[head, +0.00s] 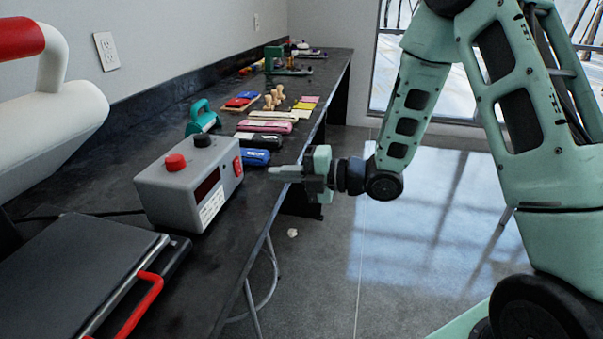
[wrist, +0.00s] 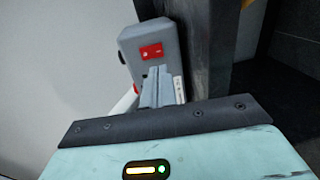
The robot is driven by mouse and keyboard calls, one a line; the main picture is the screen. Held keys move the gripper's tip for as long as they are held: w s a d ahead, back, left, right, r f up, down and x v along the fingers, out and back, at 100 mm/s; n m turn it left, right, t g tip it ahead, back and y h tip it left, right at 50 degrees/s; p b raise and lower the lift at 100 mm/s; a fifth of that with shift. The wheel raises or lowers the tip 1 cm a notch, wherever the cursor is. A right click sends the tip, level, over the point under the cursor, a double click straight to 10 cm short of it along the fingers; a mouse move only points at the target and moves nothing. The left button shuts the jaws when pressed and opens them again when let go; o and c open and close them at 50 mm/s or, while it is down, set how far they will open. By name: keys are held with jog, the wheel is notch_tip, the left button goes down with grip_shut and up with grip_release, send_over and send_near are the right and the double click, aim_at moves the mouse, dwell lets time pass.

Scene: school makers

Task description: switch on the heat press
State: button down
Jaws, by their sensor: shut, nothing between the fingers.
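The heat press's grey control box (head: 190,183) stands on the black counter at the left of the head view. A red rocker switch (head: 238,166) is on its right-hand end. Two knobs, one red and one black, are on its top. My gripper (head: 271,172) is shut and empty, its fingers pointing left at that end, with a small gap to the switch. In the wrist view the closed fingers (wrist: 157,72) overlap the box (wrist: 148,36), just below the red switch (wrist: 152,51). I cannot tell the switch's position.
The dark press plate (head: 75,265) with a red handle (head: 140,305) lies in front of the box. A blue stapler-like item (head: 256,157), a teal-handled tool (head: 203,118) and several small items line the counter (head: 165,112) behind. The floor to the right is open.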

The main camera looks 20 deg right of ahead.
aim_at(240, 173)
jog(key=x, duration=0.6)
jog(key=shift+w+a, duration=0.2)
jog(key=shift+a, duration=0.05)
jog(key=shift+w+a+f, duration=0.1)
jog(key=shift+a+f, duration=0.05)
jog(key=shift+a, duration=0.05)
jog(key=shift+d, duration=0.25)
jog(key=shift+a, duration=0.15)
